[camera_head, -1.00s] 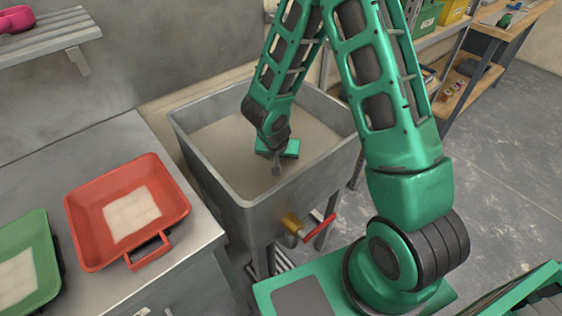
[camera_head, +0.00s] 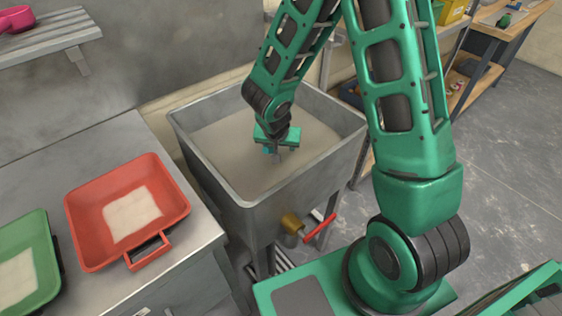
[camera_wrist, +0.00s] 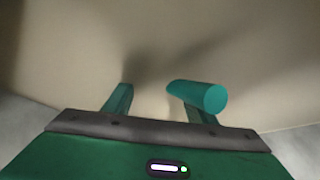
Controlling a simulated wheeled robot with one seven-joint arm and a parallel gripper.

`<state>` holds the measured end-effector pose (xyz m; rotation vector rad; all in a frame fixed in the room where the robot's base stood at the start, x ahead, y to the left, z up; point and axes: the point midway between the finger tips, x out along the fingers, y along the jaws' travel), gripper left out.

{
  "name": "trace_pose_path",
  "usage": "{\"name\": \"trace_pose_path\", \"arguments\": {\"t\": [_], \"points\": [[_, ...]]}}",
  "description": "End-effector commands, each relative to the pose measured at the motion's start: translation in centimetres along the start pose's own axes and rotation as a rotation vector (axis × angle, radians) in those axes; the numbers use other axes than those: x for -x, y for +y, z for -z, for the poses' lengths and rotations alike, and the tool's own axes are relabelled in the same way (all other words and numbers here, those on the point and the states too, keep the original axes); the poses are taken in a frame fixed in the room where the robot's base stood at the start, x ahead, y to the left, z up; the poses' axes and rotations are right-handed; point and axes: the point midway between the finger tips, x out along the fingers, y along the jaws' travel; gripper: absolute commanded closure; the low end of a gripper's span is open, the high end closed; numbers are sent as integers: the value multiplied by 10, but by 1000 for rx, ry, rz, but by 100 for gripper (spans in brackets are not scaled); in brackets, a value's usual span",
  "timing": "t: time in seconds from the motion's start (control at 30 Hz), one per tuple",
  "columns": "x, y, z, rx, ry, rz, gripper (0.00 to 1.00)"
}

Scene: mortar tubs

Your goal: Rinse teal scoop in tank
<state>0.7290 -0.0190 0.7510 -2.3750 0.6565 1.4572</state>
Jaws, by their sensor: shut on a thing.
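My gripper (camera_head: 277,150) is low inside the grey metal tank (camera_head: 186,137), over the cloudy beige water. It is shut on the teal scoop (camera_head: 268,150), of which only a small teal piece shows beside the fingers. In the wrist view, the scoop's round teal handle end (camera_wrist: 199,95) sticks out by the right finger of my gripper (camera_wrist: 160,102). The scoop's bowl is hidden, and I cannot tell how deep it is in the water.
A red tub (camera_head: 85,208) and a green tub (camera_head: 43,246), each with pale mortar, stand on the grey bench (camera_head: 95,141) at left. The tank's front has a brass tap with a red handle (camera_head: 320,228). A pink scoop (camera_head: 18,19) lies on the wall shelf.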

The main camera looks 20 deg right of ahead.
Motion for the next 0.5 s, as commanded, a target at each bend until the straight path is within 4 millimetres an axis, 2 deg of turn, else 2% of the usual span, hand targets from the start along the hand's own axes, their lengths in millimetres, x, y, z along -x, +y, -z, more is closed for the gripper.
{"name": "trace_pose_path", "arguments": {"t": [0.5], "points": [[32,0,17,-1,2,1,74]]}}
